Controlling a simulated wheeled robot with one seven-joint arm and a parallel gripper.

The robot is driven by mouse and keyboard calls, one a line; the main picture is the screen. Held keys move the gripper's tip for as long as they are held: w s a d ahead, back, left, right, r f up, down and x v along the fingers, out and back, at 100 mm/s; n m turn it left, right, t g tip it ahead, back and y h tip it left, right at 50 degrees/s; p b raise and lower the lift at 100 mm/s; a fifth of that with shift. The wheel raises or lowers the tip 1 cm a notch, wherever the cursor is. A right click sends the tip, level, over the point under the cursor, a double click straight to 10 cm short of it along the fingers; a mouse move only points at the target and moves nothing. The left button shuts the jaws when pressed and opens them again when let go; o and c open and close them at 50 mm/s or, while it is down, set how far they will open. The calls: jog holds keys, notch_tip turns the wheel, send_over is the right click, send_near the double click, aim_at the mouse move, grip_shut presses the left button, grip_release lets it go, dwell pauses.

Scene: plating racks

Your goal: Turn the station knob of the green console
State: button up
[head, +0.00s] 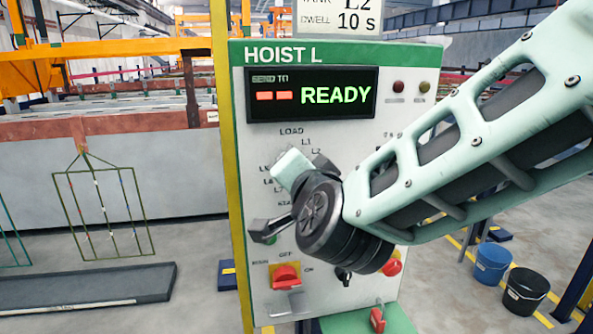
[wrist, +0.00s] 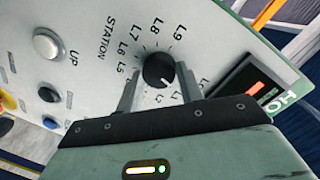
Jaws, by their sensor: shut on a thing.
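The green-topped console (head: 252,150), headed HOIST L, stands upright in the head view. Its black round station knob (wrist: 158,70) shows in the wrist view, inside a ring of L labels beside the word STATION. My gripper (wrist: 158,80) has one finger on each side of the knob and is shut on it. A small pale mark shows on the knob's near side; which label it points to is not clear. In the head view my gripper (head: 292,168) is against the panel, and my wrist and arm hide the knob and some labels.
The console display (head: 312,94) reads SEND TO, two red dashes and READY. A red switch (head: 286,275) and a red button (head: 391,263) sit lower on the panel. A white UP button (wrist: 47,44) shows in the wrist view. Blue (head: 492,264) and black (head: 527,291) buckets stand right.

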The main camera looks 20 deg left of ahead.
jog(key=shift+s+n+p, duration=0.1)
jog(key=shift+n+p, duration=0.2)
jog(key=shift+n, duration=0.9)
jog(key=o, duration=1)
jog(key=shift+h, duration=0.3)
jog(key=b+v, duration=0.3)
jog(key=v, duration=1.4)
jog(key=shift+s+f, duration=0.15)
jog(key=shift+s, duration=0.05)
